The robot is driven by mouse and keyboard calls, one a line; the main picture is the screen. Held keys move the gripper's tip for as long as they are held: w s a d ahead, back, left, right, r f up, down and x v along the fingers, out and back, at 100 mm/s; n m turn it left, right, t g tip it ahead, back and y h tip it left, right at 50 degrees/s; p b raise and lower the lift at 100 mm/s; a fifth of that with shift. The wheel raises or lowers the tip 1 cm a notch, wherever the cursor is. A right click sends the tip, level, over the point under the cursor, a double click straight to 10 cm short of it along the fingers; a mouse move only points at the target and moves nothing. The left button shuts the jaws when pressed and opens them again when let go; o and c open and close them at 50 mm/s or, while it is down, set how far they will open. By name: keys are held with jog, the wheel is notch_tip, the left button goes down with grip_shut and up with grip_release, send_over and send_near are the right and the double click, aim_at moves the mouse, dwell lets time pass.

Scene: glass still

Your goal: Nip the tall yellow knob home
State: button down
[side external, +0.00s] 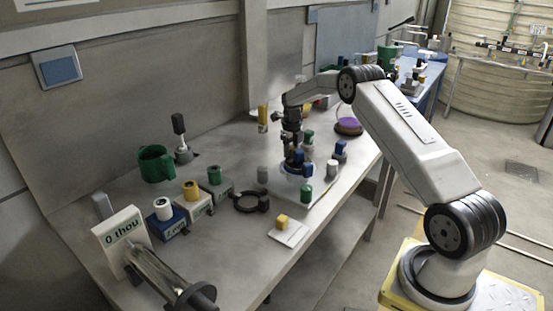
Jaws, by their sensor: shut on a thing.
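A tall yellow-topped piece (263,113) stands upright at the back of the bench, left of my gripper and apart from it. A shorter yellow knob (282,219) sits on a small white block (291,234) near the front edge. Another yellow-topped knob (191,185) is on a white box at the left. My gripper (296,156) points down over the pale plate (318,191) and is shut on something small. Blue and dark parts show at its tips, but I cannot tell what exactly is held.
Green knobs (305,193), a blue knob (340,147) and grey knobs (332,168) stand close around my gripper. A black ring (251,202), a green cup (156,163) and a "0 thou" sign (121,235) are to the left. The bench's front right is clear.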

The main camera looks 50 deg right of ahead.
jog(key=shift+m, duration=0.4)
dwell(0.7)
jog(key=shift+c, duration=2)
grip_release()
jog(key=shift+n, duration=3)
jog(key=shift+n, duration=0.4)
jog(key=n, duration=0.5)
